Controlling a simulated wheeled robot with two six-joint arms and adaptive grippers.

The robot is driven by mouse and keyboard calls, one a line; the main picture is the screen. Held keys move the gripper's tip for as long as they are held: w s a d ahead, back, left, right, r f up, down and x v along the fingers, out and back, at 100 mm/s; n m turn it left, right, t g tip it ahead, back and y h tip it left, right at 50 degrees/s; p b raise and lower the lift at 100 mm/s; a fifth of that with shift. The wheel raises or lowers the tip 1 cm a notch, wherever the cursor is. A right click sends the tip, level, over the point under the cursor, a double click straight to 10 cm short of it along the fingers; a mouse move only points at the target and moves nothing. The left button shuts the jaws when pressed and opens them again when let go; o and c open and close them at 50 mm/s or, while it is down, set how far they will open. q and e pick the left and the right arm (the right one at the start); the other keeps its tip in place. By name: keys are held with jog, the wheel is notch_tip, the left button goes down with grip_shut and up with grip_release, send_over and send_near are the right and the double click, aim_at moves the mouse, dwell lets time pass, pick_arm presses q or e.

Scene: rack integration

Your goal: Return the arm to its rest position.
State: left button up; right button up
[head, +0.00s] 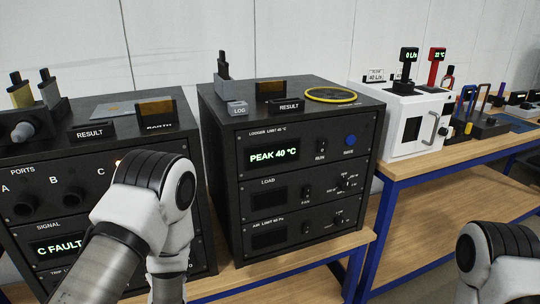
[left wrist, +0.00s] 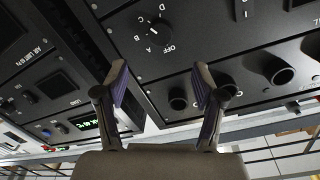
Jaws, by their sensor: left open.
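My left arm (head: 155,195) comes in from the lower left in the head view, in front of the left black unit (head: 95,215). Its gripper is hidden there. In the left wrist view my left gripper (left wrist: 162,90) is open, its two fingers apart with nothing between them. Beyond the fingers, that view shows a tilted dark panel with a dial (left wrist: 158,32) and round ports (left wrist: 272,70). I cannot tell whether the fingers touch the panel. My right arm (head: 495,262) shows at the lower right of the head view. Its gripper is not in view.
A second black unit (head: 225,190) reading PEAK 40 °C stands in the middle. A white box (head: 398,145) and coloured holders (head: 490,128) are on the right bench (head: 425,195). Blue bench legs (head: 378,232) stand below. Space shows between the arms.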

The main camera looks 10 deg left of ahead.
pick_arm(q)
jog(key=s+d+f+g+h, duration=0.1)
jog(key=s+f+g+h, duration=0.2)
jog(key=f, duration=0.4)
jog(key=s+d+f+g+h, duration=0.1)
jog(key=s+f+g, duration=0.1)
jog(key=s+f, duration=0.4)
jog(key=s+d+f+g+h, duration=0.2)
jog(key=s+f+g, duration=0.3)
jog(key=s, duration=0.4)
jog(key=s+d+f+g+h, duration=0.2)
jog(key=s+d+f+g, duration=0.2)
jog(key=s, duration=0.4)
jog(key=shift+s+d+f+g+h, duration=0.3)
jog(key=shift+s+f+g, duration=0.1)
jog(key=shift+g, duration=0.2)
